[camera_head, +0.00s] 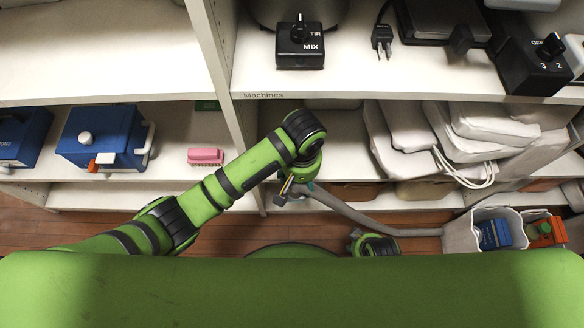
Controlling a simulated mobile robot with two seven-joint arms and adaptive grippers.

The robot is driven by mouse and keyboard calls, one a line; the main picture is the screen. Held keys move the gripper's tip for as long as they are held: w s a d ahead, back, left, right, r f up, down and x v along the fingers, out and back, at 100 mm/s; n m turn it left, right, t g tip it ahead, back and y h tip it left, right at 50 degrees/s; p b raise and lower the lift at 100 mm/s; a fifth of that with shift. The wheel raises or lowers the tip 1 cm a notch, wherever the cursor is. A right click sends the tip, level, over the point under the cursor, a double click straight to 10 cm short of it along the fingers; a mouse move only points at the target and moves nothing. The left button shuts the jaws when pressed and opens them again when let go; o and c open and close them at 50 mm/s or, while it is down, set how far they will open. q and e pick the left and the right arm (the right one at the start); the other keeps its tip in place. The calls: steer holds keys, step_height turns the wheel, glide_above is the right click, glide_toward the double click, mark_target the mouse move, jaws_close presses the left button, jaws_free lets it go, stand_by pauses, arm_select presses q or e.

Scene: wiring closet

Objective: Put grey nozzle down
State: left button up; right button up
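My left gripper (288,193) hangs from the green arm that comes in from the left, in front of the lower shelf. It appears shut on the grey nozzle (308,188), at the end of a grey hose (372,226). The nozzle is small in view and partly covered by the gripper, so the exact grip is hard to see. The hose curves down to the right towards a light grey bin. My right gripper is not in view; only a green arm joint shows low in the middle.
Below are a blue machine (108,134), a pink brush (205,156) and white bags (487,136). The grey bin (459,238) holds blue and orange items. Wooden floor (226,233) shows below.

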arm_select(q)
steer(key=w+f, duration=0.1)
steer(key=w, duration=0.1)
steer(key=w+a+f+b, duration=0.1)
steer(key=w+f+b, duration=0.1)
steer(key=w, duration=0.1)
steer(key=shift+w+a+f, duration=0.2)
steer(key=shift+w+f, duration=0.15)
steer(key=shift+w, duration=0.2)
step_height(320, 180, down, 4)
steer(key=shift+a+r+b, duration=0.1)
steer(key=shift+r+b, duration=0.15)
steer(key=shift+b, duration=0.6)
steer(key=shift+f, duration=0.25)
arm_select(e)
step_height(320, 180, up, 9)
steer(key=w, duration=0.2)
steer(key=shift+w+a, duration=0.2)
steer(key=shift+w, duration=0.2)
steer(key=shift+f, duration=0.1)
arm_select(q)
steer(key=shift+f, duration=0.15)
steer(key=o, duration=1.6)
steer(key=shift+c, duration=0.2)
